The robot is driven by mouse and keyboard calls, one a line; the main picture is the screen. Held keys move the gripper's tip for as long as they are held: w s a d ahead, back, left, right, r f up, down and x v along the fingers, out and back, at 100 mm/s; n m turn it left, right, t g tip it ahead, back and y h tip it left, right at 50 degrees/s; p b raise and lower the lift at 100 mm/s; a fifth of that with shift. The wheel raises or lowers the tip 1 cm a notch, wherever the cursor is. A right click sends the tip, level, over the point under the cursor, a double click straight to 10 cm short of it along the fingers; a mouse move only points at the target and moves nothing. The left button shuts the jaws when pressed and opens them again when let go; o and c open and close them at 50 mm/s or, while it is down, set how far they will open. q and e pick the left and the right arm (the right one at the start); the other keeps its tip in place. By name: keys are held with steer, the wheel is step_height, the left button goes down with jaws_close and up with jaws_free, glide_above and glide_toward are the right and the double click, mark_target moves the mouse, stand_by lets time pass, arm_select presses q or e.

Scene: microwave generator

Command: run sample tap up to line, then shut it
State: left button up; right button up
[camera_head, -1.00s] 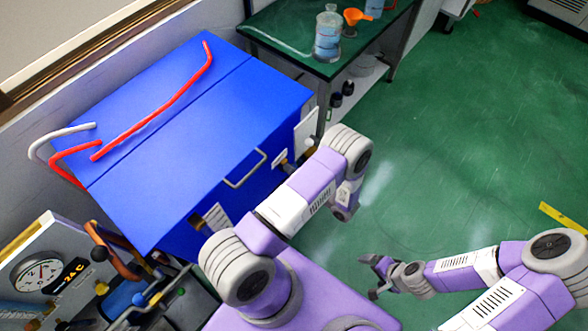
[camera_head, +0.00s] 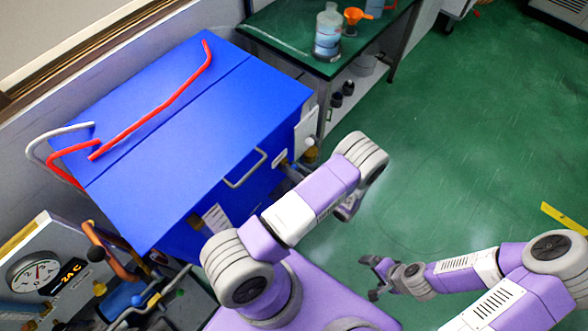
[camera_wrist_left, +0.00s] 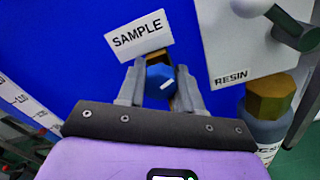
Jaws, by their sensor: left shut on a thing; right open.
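The blue tap knob (camera_wrist_left: 160,82) with a white mark sits under a white SAMPLE label (camera_wrist_left: 139,36) on the blue cabinet's side. My left gripper (camera_wrist_left: 159,80) is shut on this knob, one finger on each side. In the head view my left forearm largely hides the grip. The tap's outlet, any flow and any fill line cannot be made out. My right gripper (camera_head: 374,279) is open and empty above the floor, well away from the cabinet.
The blue cabinet (camera_head: 190,130) has a handle (camera_head: 245,168) on its front. A gold-capped bottle (camera_wrist_left: 265,130) stands right of the tap, below a RESIN panel (camera_wrist_left: 245,45). A green table (camera_head: 285,40) is behind. A gauge panel (camera_head: 40,270) is at lower left.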

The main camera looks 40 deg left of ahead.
arm_select(q)
steer(key=o, duration=1)
steer(key=shift+o, duration=0.2)
steer(key=d+p, duration=0.1)
steer(key=d, duration=0.6)
steer(key=shift+s+d, duration=0.3)
